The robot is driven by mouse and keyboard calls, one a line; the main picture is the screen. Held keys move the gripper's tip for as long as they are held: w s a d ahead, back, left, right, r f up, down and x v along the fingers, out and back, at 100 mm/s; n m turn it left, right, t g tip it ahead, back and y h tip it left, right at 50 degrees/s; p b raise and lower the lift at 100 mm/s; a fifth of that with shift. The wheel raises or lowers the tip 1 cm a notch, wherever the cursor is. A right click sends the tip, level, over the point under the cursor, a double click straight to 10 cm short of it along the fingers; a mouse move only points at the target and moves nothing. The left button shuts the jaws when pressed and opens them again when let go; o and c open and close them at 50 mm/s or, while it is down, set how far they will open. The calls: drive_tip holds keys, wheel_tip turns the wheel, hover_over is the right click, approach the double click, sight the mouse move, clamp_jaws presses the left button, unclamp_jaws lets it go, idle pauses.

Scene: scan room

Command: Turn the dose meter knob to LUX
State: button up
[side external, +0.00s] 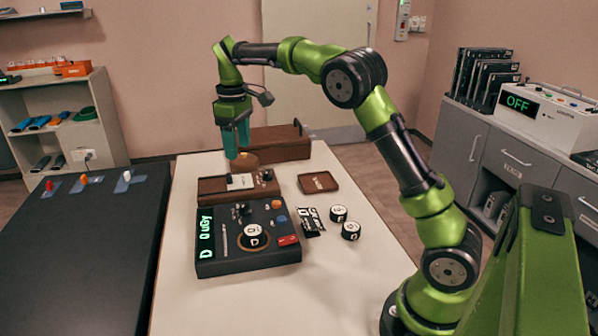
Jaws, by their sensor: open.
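The dose meter (222,262) is a dark box on the white table, its lit green display reading what looks like "D 0 uGy". A round black-and-white knob (253,236) sits on its top panel inside a brown ring, with a letter that looks like D. Small markings around the knob are too small to read. My gripper (237,152) points down, with teal fingers open. It is behind and above the meter, over a brown box area, apart from the knob. I see nothing held between the fingers.
A brown case with a white label (240,182) stands behind the meter, and a longer brown box (283,142) behind that. A small brown tray (318,182), a black packet (311,222) and two round black-and-white pieces (351,230) lie to the right.

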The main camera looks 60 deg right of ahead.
sight(244, 205)
wheel_tip(244, 205, down, 17)
drive_tip(key=shift+r, duration=0.2)
drive_tip(key=shift+c, duration=0.3)
drive_tip(key=c, duration=1)
